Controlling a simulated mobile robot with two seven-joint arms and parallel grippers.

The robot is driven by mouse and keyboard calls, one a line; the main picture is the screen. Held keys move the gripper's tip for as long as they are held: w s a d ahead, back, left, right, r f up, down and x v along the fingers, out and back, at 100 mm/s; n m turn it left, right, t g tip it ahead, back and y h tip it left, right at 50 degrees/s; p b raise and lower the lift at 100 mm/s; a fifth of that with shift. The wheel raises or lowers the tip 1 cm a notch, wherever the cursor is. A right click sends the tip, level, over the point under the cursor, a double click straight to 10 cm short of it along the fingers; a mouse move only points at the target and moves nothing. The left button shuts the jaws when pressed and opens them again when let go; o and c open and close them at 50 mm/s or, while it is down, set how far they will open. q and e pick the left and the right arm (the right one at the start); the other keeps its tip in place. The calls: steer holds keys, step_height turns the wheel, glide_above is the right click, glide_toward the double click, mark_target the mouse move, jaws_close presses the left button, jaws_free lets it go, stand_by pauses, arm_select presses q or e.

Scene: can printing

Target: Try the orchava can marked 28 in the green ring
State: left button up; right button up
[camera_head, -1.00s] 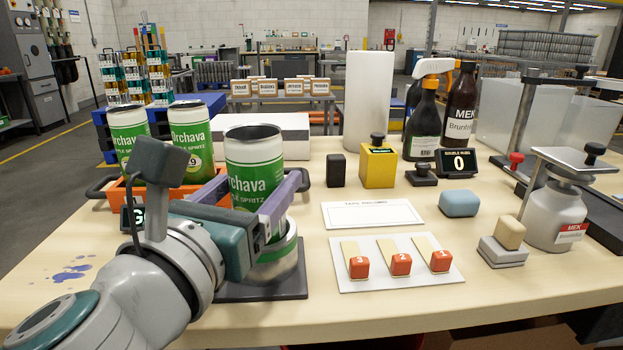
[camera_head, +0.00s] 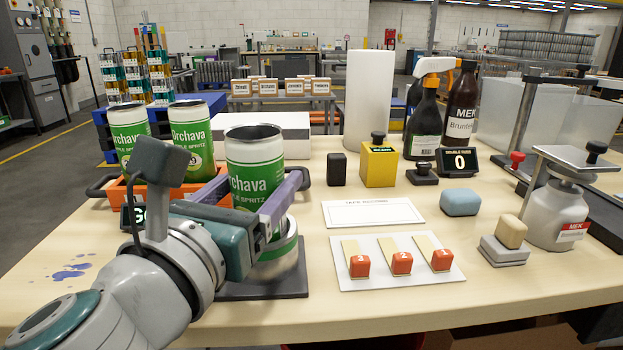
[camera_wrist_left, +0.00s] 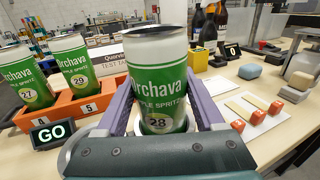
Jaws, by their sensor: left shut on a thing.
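The green and white Orchava can marked 28 (camera_head: 253,162) stands upright between the purple fingers of my left gripper (camera_head: 250,198). The left wrist view shows the can (camera_wrist_left: 158,80) with its 28 label facing me, and the fingers shut on it. The green-banded metal ring (camera_head: 277,258) is directly below the can on a dark base plate (camera_head: 268,285). My fingers hide much of the meeting of can and ring, so I cannot tell how deep the can sits. A small display (camera_wrist_left: 52,133) reads GO. My right gripper is not in view.
Two more Orchava cans, 27 (camera_wrist_left: 26,76) and 29 (camera_wrist_left: 74,68), stand in an orange rack (camera_wrist_left: 72,109) at the left. A white board (camera_head: 398,276) with three red-tipped wedges lies right of the ring. Stamps, bottles and a counter reading 0 (camera_head: 457,162) stand farther back.

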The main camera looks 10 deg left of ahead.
arm_select(q)
steer(key=o, duration=1.3)
